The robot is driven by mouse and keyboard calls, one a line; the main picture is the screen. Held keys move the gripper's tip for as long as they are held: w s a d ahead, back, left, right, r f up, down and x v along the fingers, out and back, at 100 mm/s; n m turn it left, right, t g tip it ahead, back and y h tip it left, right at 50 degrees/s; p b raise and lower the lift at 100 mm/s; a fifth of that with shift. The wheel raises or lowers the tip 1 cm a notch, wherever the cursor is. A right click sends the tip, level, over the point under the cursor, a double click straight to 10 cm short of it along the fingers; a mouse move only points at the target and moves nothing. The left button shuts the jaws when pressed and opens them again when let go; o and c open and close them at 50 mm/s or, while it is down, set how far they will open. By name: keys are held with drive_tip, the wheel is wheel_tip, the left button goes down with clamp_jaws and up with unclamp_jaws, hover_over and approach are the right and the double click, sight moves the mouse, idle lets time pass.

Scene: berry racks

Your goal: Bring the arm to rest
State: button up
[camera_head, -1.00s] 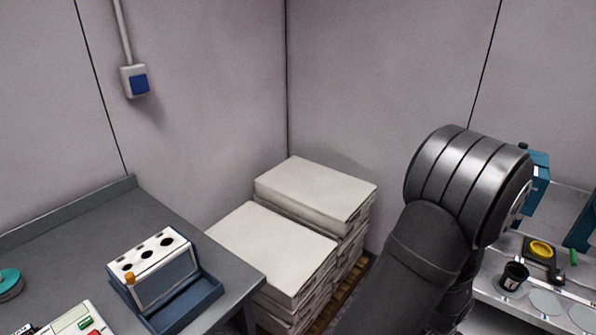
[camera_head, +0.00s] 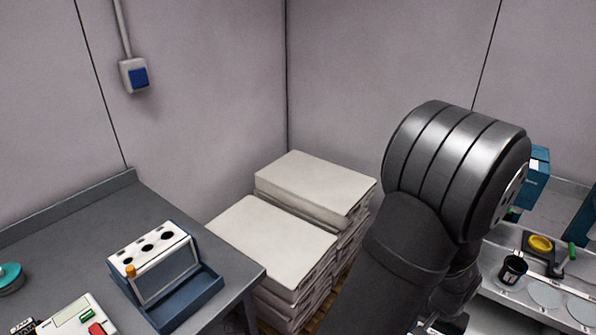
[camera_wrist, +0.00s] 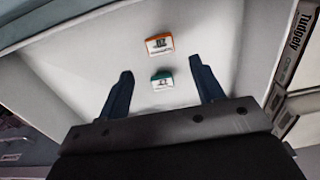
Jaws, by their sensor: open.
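In the wrist view, my gripper (camera_wrist: 160,88) is open, with its two dark blue fingers spread apart and nothing between them. In the head view, my dark arm fills the right side, and the gripper itself is not clearly visible there.
A grey bench (camera_head: 75,235) at the left holds a blue rack (camera_head: 165,265) with a white holed top. Stacked pale sacks (camera_head: 275,240) stand in the corner. A light shelf at the right holds a black cup (camera_head: 513,269) and a yellow round item (camera_head: 540,243).

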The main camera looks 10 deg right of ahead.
drive_tip(key=w+a+r+n, duration=0.2)
drive_tip(key=w+a+n, duration=0.15)
drive_tip(key=w, duration=0.75)
drive_tip(key=w+a+r+n, duration=0.2)
drive_tip(key=w+a, duration=0.2)
drive_tip(key=w, duration=0.8)
drive_tip(key=w+a+r+n, duration=0.2)
drive_tip(key=w+a, duration=0.6)
drive_tip(key=a, duration=0.1)
drive_tip(key=w+a+r+n, duration=0.2)
drive_tip(key=w+a, duration=0.5)
drive_tip(key=a, duration=0.2)
drive_tip(key=shift+w+a, duration=0.15)
drive_tip(key=shift+w, duration=0.2)
